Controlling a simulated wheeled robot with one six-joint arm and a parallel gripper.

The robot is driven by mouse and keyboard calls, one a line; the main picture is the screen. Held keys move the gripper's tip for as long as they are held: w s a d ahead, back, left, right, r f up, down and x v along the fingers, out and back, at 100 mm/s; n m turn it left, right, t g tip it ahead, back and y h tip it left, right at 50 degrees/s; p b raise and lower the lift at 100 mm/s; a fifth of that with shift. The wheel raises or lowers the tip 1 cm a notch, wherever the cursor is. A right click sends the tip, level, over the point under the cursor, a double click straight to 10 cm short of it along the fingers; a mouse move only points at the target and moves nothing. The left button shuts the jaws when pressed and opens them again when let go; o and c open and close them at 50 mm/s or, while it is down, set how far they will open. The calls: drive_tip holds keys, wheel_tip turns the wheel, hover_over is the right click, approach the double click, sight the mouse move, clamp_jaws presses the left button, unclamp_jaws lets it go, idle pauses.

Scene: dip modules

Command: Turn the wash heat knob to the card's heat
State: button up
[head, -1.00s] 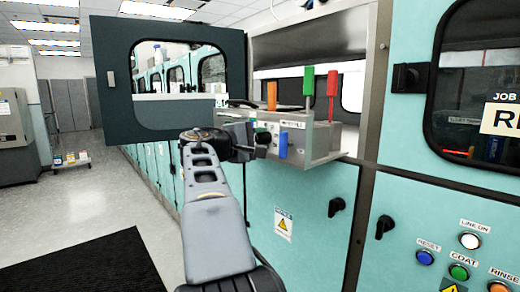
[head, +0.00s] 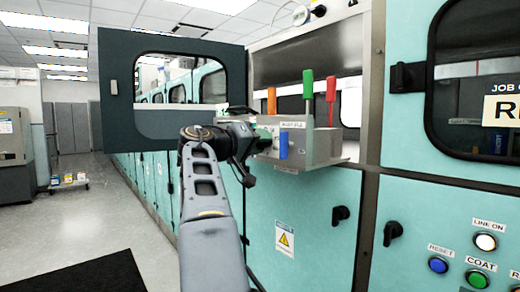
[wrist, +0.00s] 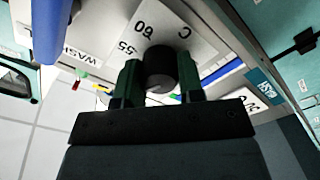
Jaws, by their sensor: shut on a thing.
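My gripper (head: 262,140) is at the front of the grey box that sticks out of the machine. In the wrist view, the two green fingers of my gripper (wrist: 160,84) are shut on a dark round knob (wrist: 160,68), one on each side. A white dial plate (wrist: 185,30) behind the knob shows 55, 60 and C. Other marks on the dial are hidden, and I cannot tell where the knob points. In the head view my gripper hides the knob. The job card (head: 503,106) is cut off at the right edge, and no heat can be read on it.
A blue part (head: 283,145) sticks out beside my gripper. Orange (head: 271,101), green (head: 308,90) and red (head: 331,96) upright parts stand on the box (head: 322,150). A dark windowed door (head: 118,100) stands open at left.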

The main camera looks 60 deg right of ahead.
drive_tip(key=shift+f+m+b, duration=0.15)
drive_tip(key=shift+m+b, duration=0.35)
drive_tip(key=shift+m, duration=0.7)
drive_tip(key=o, duration=0.9)
drive_tip(key=p+v, duration=0.1)
drive_tip(key=v, duration=1.2)
drive_tip(key=shift+w+a+r, duration=0.1)
drive_tip(key=shift+a+r, duration=0.1)
drive_tip(key=shift+a, duration=0.15)
